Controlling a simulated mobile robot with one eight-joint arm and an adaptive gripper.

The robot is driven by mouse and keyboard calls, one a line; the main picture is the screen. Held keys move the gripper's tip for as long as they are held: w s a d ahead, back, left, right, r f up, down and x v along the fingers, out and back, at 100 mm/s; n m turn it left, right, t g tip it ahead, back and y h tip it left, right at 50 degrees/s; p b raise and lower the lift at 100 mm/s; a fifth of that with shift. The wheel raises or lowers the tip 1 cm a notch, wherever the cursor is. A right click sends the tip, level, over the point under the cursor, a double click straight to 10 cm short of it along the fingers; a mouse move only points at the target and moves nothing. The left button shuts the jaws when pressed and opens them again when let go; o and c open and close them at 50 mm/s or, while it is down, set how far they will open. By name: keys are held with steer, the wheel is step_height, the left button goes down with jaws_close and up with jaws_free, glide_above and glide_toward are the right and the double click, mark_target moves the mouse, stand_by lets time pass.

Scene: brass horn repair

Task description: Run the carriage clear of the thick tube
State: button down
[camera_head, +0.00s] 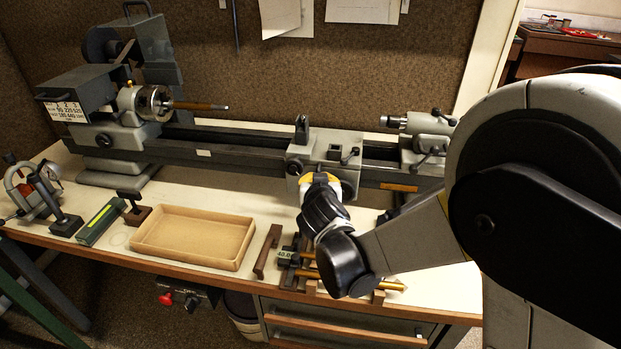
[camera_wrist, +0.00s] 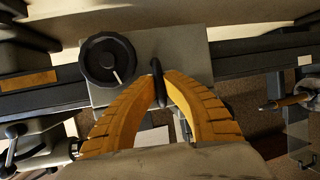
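The carriage (camera_head: 322,150) sits on the lathe bed, right of the middle, with a tool post (camera_head: 301,128) on top. A brass tube (camera_head: 200,106) sticks out rightward from the chuck (camera_head: 154,102); its tip is left of the carriage with a visible gap. The tube also shows at the right of the wrist view (camera_wrist: 285,101). My gripper (camera_head: 321,180) is at the carriage's front. In the wrist view my yellow fingertips (camera_wrist: 161,78) are closed on a slim black handle (camera_wrist: 157,85) beside the black handwheel (camera_wrist: 108,60). The handle's attachment is unclear.
The tailstock (camera_head: 424,132) stands right of the carriage. On the bench lie an open wooden tray (camera_head: 190,237), a green box (camera_head: 101,222) and a clamp-like gauge (camera_head: 35,190). Brass tubes (camera_head: 380,284) rest on supports below my arm. The bed between chuck and carriage is clear.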

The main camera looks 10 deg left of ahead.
steer(key=c, duration=1.5)
jaws_free()
steer(key=v, duration=1.2)
steer(key=shift+d, duration=0.1)
